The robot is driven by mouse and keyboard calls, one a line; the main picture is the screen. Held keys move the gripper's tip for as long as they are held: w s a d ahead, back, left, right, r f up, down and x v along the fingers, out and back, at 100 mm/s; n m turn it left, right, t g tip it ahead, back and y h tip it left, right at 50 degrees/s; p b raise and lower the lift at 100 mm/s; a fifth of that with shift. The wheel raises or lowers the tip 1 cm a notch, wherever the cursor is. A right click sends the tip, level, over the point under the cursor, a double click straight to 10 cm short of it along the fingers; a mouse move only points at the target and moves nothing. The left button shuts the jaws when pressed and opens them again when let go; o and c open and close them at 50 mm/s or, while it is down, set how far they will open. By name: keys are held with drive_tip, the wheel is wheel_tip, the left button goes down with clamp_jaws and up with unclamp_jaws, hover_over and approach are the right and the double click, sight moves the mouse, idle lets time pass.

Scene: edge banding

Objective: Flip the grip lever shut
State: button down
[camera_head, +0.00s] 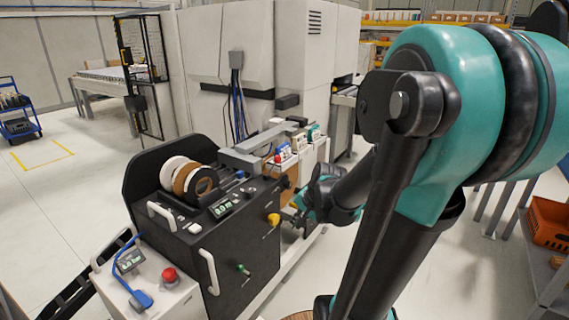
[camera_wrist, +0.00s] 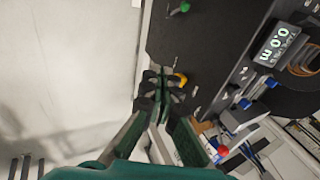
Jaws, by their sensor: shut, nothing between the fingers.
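On the dark front panel (camera_head: 245,240) of the edge banding machine I see a small green-tipped lever (camera_head: 243,268) and a yellow knob (camera_head: 273,219). I cannot tell which of them is the grip lever; the labels are too small to read. My gripper (camera_head: 291,214) is shut and empty, just right of the yellow knob in the head view. In the wrist view my gripper (camera_wrist: 164,84) points at the panel and partly covers the yellow knob (camera_wrist: 181,79). The green-tipped lever (camera_wrist: 180,8) shows at the top there, apart from my fingers. Whether my fingertips touch the knob is unclear.
A red button (camera_head: 169,275) sits on a white box with a blue-cabled device (camera_head: 142,299). White handles (camera_head: 209,271) stick out from the panel. Tape rolls (camera_head: 188,178) stand on top. An orange crate (camera_head: 550,224) is at the right.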

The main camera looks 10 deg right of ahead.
drive_tip(key=w+d+r+m+t+y, duration=0.1)
drive_tip(key=w+d+r+m, duration=0.2)
drive_tip(key=w+m, duration=0.3)
drive_tip(key=w+d+r+m+t+y, duration=0.1)
drive_tip(key=w+d+r+m, duration=0.2)
drive_tip(key=w+m, duration=0.4)
drive_tip(key=w+d+r+m+t+y, duration=0.2)
drive_tip(key=w+d+r+m, duration=0.2)
drive_tip(key=w+m, duration=0.3)
drive_tip(key=w, duration=0.3)
drive_tip(key=w+a+r+x, duration=0.1)
drive_tip(key=r+x, duration=0.1)
drive_tip(key=x, duration=1)
drive_tip(key=shift+w, duration=0.45)
drive_tip(key=shift+w+a+r, duration=0.1)
drive_tip(key=shift+a+r, duration=0.05)
